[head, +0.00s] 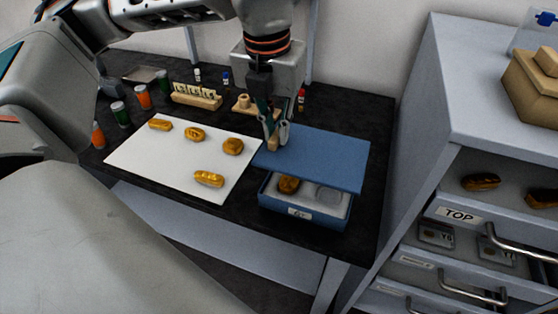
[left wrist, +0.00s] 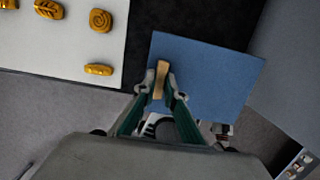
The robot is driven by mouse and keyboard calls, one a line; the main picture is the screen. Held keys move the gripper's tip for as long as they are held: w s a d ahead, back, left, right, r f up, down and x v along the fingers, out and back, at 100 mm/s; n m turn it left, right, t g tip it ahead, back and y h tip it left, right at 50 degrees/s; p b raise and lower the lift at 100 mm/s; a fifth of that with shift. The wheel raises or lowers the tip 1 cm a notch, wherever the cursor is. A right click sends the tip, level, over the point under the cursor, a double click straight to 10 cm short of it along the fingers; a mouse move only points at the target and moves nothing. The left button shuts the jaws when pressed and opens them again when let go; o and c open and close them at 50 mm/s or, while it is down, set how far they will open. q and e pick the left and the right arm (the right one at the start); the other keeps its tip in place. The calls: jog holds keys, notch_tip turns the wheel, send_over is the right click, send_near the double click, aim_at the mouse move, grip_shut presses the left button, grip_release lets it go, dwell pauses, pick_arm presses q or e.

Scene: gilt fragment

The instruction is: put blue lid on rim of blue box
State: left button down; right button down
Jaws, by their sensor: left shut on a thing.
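The blue lid (head: 325,157) is a flat plate with a tan grip block (head: 273,143) near its left end in the head view. My left gripper (head: 276,134) is shut on this block. In the left wrist view the gripper (left wrist: 161,92) pinches the block (left wrist: 160,78) above the lid (left wrist: 215,80). The blue box (head: 325,222) stands open at the table's front right, with a gold piece (head: 289,185) and a round hollow inside. The lid overhangs the box's back part in the head view; I cannot tell whether they touch. My right gripper is not in view.
A white mat (head: 140,160) with several gold pieces lies left of the box. Bottles, a tan rack (head: 196,95) and a tan stand (head: 243,105) are behind. A grey drawer cabinet (head: 420,150) stands to the right.

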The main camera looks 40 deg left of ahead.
pick_arm(q)
notch_tip(320, 180, down, 3)
jog(key=shift+f, duration=0.5)
jog(key=shift+f+b, duration=0.4)
jog(key=shift+f, duration=1.6)
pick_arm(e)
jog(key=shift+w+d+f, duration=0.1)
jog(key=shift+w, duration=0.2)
pick_arm(q)
jog(key=shift+f, duration=0.1)
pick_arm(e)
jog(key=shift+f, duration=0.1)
pick_arm(q)
jog(key=c, duration=2.1)
grip_release()
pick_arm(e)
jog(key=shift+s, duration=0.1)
